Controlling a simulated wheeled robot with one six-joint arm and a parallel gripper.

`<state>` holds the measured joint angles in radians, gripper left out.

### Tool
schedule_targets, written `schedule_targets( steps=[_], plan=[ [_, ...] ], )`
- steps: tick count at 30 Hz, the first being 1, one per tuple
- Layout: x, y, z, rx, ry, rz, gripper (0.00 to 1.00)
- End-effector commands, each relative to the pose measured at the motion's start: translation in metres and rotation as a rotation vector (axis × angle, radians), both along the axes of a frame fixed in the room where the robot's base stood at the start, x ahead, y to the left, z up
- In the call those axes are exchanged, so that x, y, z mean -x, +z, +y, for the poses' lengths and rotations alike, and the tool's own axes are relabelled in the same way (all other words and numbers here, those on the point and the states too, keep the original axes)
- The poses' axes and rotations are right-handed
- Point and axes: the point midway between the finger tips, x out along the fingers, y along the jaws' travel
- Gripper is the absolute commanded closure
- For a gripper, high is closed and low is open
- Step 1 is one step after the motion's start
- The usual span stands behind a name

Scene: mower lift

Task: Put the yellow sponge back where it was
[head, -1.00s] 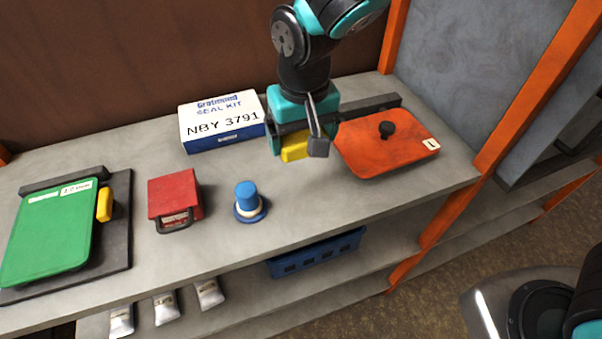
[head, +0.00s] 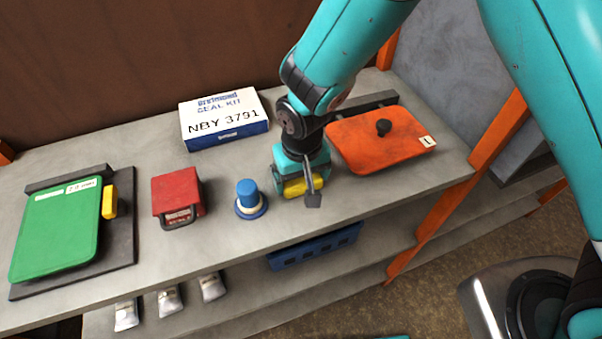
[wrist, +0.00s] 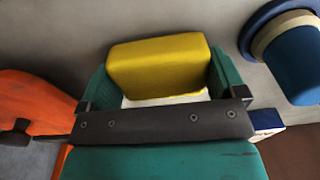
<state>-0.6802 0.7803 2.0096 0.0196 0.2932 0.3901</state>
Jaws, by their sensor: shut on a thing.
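The yellow sponge (head: 302,186) is between the jaws of my gripper (head: 304,188), over the shelf top in the head view. In the wrist view the sponge (wrist: 160,66) shows its yellow face and a white strip, with a teal finger on each side. My gripper is shut on it. It is right of the blue round knob-like thing (head: 248,198) and left of the orange plate (head: 375,142). I cannot tell whether the sponge touches the shelf top.
A red box (head: 177,192) with a handle, a white and blue seal kit box (head: 224,118) and a green panel (head: 57,232) with a yellow part (head: 109,201) stand on the grey shelf top (head: 225,235). A blue crate (head: 315,249) and several tubes sit below.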

Motion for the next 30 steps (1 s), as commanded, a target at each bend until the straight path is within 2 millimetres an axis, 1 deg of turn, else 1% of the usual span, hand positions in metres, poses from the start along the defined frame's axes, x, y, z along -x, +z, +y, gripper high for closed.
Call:
schedule_targets(
  steps=[2, 3, 4, 5, 11, 14, 16, 20, 27, 30],
  plan=[
    [0.0, -0.003, 0.0, 0.0, 0.0, 0.0, 0.46],
    [0.0, -0.004, 0.0, 0.0, 0.0, 0.0, 0.08],
    [0.0, -0.003, 0.0, 0.0, 0.0, 0.0, 0.01],
    [0.0, -0.003, 0.0, 0.0, 0.0, 0.0, 0.0],
    [0.0, -0.001, 0.0, 0.0, 0.0, 0.0, 0.0],
    [0.0, 0.004, 0.0, -0.002, 0.0, -0.002, 0.0],
    [0.0, 0.011, 0.0, -0.003, 0.0, -0.004, 0.0],
    [0.001, 0.035, 0.0, -0.005, 0.0, -0.006, 0.0],
    [0.004, 0.088, -0.001, -0.005, 0.0, -0.005, 0.0],
    [0.005, 0.103, -0.002, -0.003, 0.0, -0.003, 0.0]
  ],
)
